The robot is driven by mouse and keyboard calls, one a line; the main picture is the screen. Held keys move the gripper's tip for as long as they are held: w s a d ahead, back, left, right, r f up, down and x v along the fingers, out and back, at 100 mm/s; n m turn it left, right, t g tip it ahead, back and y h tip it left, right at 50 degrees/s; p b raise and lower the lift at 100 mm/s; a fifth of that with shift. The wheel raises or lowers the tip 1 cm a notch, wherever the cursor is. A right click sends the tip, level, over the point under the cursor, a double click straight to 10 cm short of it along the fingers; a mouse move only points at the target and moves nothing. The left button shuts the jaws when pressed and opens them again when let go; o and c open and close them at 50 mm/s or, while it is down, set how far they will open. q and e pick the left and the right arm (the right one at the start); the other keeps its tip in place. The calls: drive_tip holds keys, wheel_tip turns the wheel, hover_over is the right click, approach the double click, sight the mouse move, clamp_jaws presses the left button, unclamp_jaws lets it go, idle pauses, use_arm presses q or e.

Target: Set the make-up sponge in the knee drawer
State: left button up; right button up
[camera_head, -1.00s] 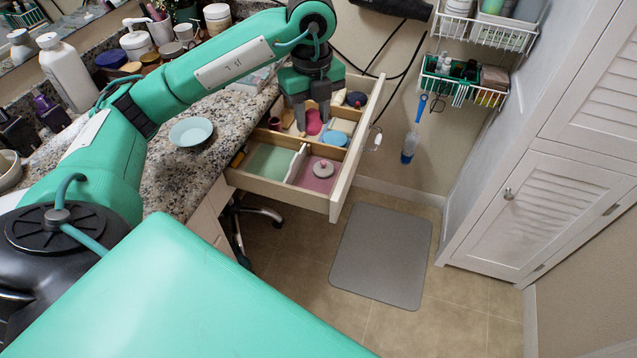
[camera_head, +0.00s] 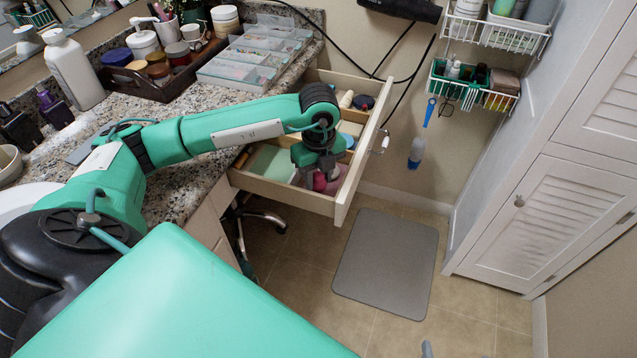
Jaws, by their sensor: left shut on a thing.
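The knee drawer (camera_head: 292,200) is pulled out under the granite counter and split into compartments. My left gripper (camera_head: 321,183) points down into its front right compartment. It is shut on a dark pink rounded thing, which looks like the make-up sponge (camera_head: 320,182); the fingers hide much of it. I cannot tell whether the sponge touches the drawer bottom. The pink-lined compartment and the round lidded thing in it are mostly hidden by the gripper.
The front left compartment has a green lining (camera_head: 270,163). Bottles (camera_head: 347,99) lie in the back of the drawer. A clear organiser (camera_head: 255,60) and a brown tray (camera_head: 165,88) stand on the counter. A grey mat (camera_head: 386,262) lies on the floor. Wire baskets hang on the wall.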

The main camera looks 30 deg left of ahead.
sight(319, 173)
use_arm(q)
drive_tip(key=shift+f, duration=1.1)
use_arm(e)
drive_tip(key=shift+a+t, duration=0.3)
use_arm(q)
drive_tip(key=shift+f, duration=0.2)
drive_tip(key=o, duration=0.6)
drive_tip(key=shift+o, duration=0.2)
use_arm(e)
drive_tip(key=shift+w+a+r, duration=0.1)
drive_tip(key=shift+a, duration=0.05)
use_arm(q)
drive_tip(key=shift+r, duration=0.1)
drive_tip(key=shift+r, duration=0.2)
wheel_tip(319, 173, up, 12)
drive_tip(key=shift+f+p, duration=0.1)
drive_tip(key=shift+p, duration=0.8)
use_arm(e)
drive_tip(key=d+g, duration=0.1)
drive_tip(key=d, duration=0.1)
drive_tip(key=s+d+g+h, duration=0.1)
drive_tip(key=shift+d+f, duration=0.2)
drive_tip(key=shift+d, duration=0.2)
